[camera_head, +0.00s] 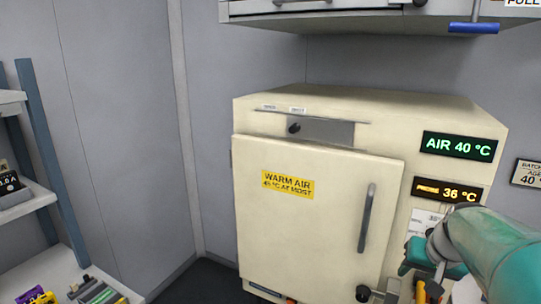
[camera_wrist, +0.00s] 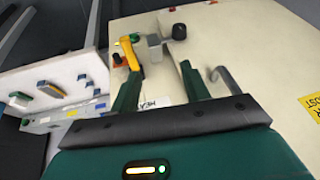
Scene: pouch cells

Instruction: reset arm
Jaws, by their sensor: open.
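My gripper (camera_wrist: 160,68) is open in the wrist view, its two green fingers apart. I see nothing held between them. They point at the lower front of a cream warm-air cabinet (camera_head: 310,230). A yellow handle-like part (camera_wrist: 132,55) shows beside the left fingertip; I cannot tell whether they touch. In the head view my teal arm comes in from the right edge, in front of the cabinet's lower right panel. The fingers are not clear there.
The cabinet door (camera_head: 310,215) looks shut, with a grey handle (camera_head: 367,218) and a yellow label (camera_head: 287,184). Displays read AIR 40 °C (camera_head: 459,146) and 36 °C (camera_head: 447,190). A shelf rack (camera_head: 45,160) holds small items at left. An overhead cabinet (camera_head: 380,18) hangs above.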

